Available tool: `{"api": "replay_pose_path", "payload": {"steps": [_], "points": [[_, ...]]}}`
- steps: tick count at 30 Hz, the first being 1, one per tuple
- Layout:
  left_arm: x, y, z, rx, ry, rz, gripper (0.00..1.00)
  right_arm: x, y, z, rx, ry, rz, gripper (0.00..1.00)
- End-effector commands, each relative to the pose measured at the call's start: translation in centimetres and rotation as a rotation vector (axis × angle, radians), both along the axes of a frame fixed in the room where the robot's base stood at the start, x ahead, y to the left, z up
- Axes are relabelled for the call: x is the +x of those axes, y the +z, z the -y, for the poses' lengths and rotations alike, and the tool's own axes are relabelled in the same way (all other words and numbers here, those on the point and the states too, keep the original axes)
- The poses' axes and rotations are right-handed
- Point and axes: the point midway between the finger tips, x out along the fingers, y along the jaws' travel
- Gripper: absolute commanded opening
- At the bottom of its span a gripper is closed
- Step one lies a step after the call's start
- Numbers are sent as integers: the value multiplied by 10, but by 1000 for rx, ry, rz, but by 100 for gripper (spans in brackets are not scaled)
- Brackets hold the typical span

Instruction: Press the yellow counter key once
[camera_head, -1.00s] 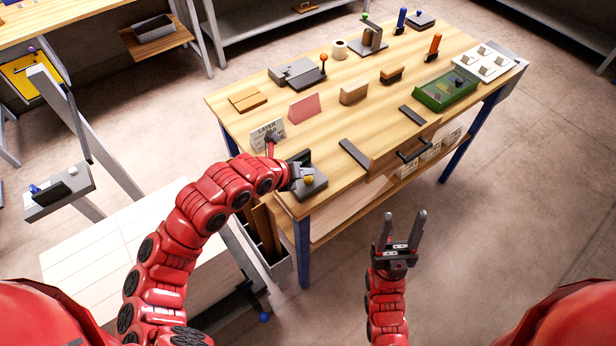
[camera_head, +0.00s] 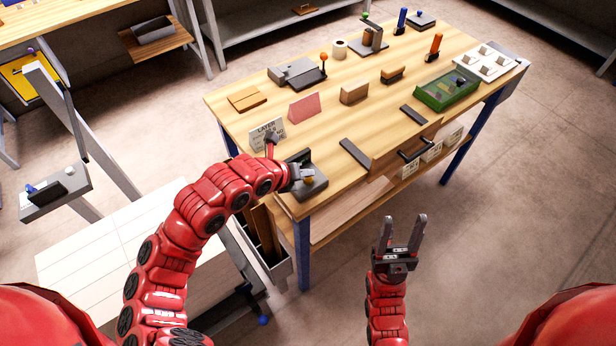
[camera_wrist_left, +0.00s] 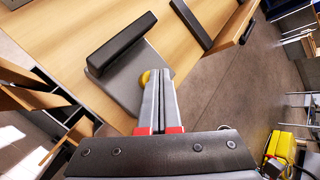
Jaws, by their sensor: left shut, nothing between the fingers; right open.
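The counter is a grey base (camera_head: 317,188) with a dark raised display block (camera_head: 301,158), at the near left corner of the wooden table. Its round yellow key (camera_wrist_left: 145,78) shows partly beside the fingertips in the left wrist view. In the head view only a small part of the key (camera_head: 309,180) shows at the fingertips. My left gripper (camera_head: 305,174) is shut and empty, with its tips at the key (camera_wrist_left: 160,73); I cannot tell whether they touch it or whether it is pressed down. My right gripper (camera_head: 403,222) is open and empty, in front of the table.
A "LAYER" sign (camera_head: 267,134) stands just behind my left wrist. A pink card (camera_head: 304,106), a wooden block (camera_head: 354,92) and a green tray (camera_head: 436,99) stand farther along the table. A dark flat bar (camera_head: 354,152) lies right of the counter. The tabletop between is clear.

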Motion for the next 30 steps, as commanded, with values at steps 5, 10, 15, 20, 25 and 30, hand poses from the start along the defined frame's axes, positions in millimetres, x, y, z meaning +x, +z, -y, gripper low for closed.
{"api": "replay_pose_path", "payload": {"steps": [5, 10, 15, 20, 25, 30], "points": [[0, -2, 0, 0, 0, 0, 0, 0, -3, 0, 0, 0, 0, 55], [0, -3, 0, 0, 0, 0, 0, 0, -5, 0, 0, 0, 0, 55], [0, -5, 0, 0, 0, 0, 0, 0, -7, 0, 0, 0, 0, 55], [0, -6, 0, 0, 0, 0, 0, 0, -9, 0, 0, 0, 0, 55], [0, -8, 0, 1, 1, 0, 0, 0, -11, 0, 0, 0, 0, 55], [0, -9, 0, 1, 1, 0, 0, 0, -13, 0, 0, 0, 0, 55]]}}
